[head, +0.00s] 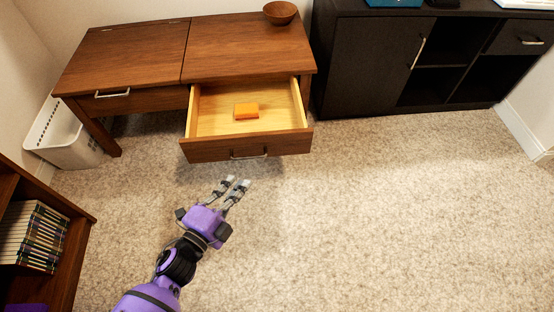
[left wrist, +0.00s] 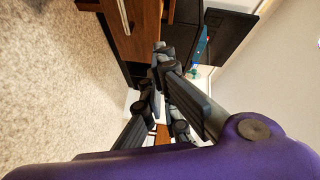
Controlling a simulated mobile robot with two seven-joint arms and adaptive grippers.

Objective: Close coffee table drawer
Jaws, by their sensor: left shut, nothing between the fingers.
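The wooden coffee table (head: 140,55) stands against the back wall. Its right drawer (head: 215,151) is pulled well out, with a metal handle (head: 248,155) on its front. An orange block-like item (head: 246,111) lies inside the drawer. My left gripper (head: 237,181) is shut and empty, just in front of and below the drawer front in the head view, and seems apart from it. In the left wrist view the gripper (left wrist: 158,66) points toward a brown wooden front with a handle (left wrist: 123,16), likely the drawer. My right gripper is not in view.
A brown bowl (head: 280,12) sits on the tabletop. A second drawer handle (head: 112,94) is on the table's left side. A white basket (head: 62,140) and a bookshelf (head: 65,213) are at left. A black cabinet (head: 370,65) stands at right. The carpet (head: 400,200) is clear.

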